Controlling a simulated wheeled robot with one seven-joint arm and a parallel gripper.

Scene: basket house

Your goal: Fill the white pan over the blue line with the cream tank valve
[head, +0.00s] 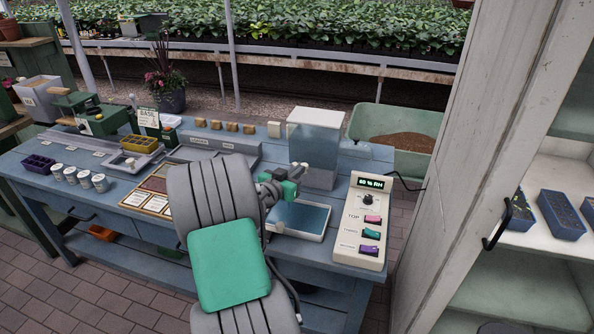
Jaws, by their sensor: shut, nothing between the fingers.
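The white pan (323,239) sits on the blue bench at the right, below the tank. Its inside looks dark blue; I cannot tell a separate blue line or the water's level. The clear tank (314,135) with a white lid stands behind the pan, with bluish content. My gripper (299,172), with teal and grey parts, is shut and empty in front of the tank's lower left side, above the pan's back edge. A small pale part shows at its tip; I cannot tell whether it is the cream valve or whether they touch.
A control box (361,225) with a "60 % RH" display and coloured switches stands right of the pan. Pale cups (85,178), a purple tray (38,164) and cards (147,196) lie at the left. A white cabinet (470,150) bounds the right.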

